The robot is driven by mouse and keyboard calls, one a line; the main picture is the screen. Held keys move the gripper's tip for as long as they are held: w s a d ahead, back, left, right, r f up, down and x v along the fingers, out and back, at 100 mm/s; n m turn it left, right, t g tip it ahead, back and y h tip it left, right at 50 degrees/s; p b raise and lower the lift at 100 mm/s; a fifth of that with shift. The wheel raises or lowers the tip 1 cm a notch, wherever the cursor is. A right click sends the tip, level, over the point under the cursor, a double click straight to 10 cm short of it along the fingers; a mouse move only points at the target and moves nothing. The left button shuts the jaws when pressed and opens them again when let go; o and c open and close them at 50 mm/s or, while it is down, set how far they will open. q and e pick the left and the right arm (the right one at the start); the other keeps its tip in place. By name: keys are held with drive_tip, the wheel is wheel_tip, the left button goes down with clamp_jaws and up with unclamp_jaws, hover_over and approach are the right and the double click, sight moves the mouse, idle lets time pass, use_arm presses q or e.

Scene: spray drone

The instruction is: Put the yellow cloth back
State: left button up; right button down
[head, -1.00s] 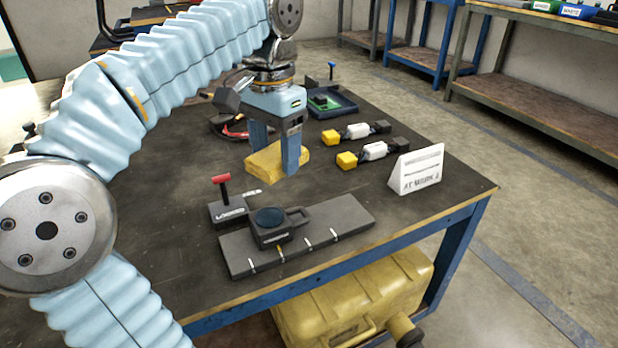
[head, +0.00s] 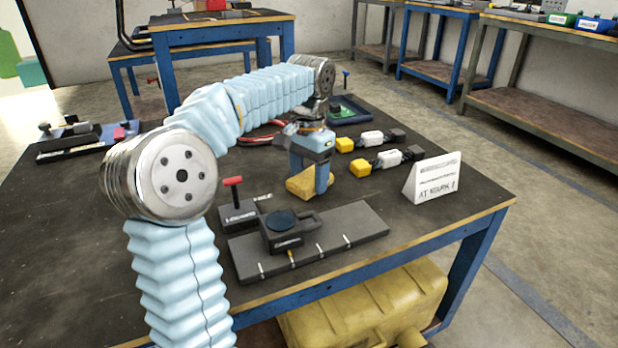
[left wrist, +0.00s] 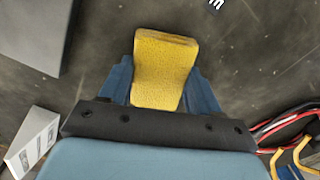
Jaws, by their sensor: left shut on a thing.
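The yellow cloth (head: 303,186) is a folded pad at the middle of the dark table, behind the grey plate. My left gripper (head: 309,184) points down and is shut on the cloth. In the left wrist view the cloth (left wrist: 163,70) sits between the two blue fingers of my left gripper (left wrist: 162,88). The cloth is at or just above the table top; I cannot tell which. My right gripper is not in view.
A grey plate (head: 355,223) with a black device (head: 288,230) lies in front. A red-handled block (head: 236,211) stands to its left. A white sign (head: 432,178) stands at right, with yellow-ended connectors (head: 361,168) behind. Red cables (head: 262,135) lie beyond my gripper.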

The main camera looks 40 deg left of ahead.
sight(309, 177)
use_arm(q)
drive_tip(key=shift+f, duration=0.2)
drive_tip(key=o, duration=1)
drive_tip(key=shift+r, duration=0.1)
wheel_tip(309, 177, up, 12)
drive_tip(key=p, duration=0.4)
drive_tip(key=shift+r+p, duration=0.15)
drive_tip(key=shift+p, duration=0.15)
